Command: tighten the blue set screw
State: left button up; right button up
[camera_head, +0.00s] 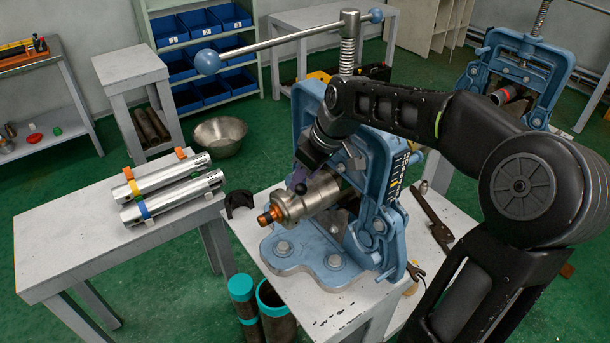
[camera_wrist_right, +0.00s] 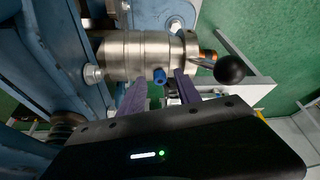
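The blue set screw (camera_wrist_right: 159,76) sticks out of the side of a silver metal cylinder (camera_wrist_right: 125,55) in the right wrist view. The cylinder also shows in the head view (camera_head: 310,196), clamped in the blue pipe vise (camera_head: 375,170). I cannot make out the blue screw in the head view. My right gripper (camera_wrist_right: 159,82) is open, with its purple fingers apart on either side of the blue screw and gaps to it. In the head view the right gripper (camera_head: 299,178) is at the cylinder, partly hidden by its own arm. My left gripper is not in view.
A black ball knob (camera_wrist_right: 230,69) and an orange end piece (camera_head: 267,216) sit at the cylinder's free end. The vise's long handle bar (camera_head: 280,41) stretches above. Two silver pipes (camera_head: 170,205) lie on the left table (camera_head: 70,250). Another blue vise (camera_head: 515,75) stands behind right.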

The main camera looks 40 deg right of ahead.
grip_shut()
dwell(0.5)
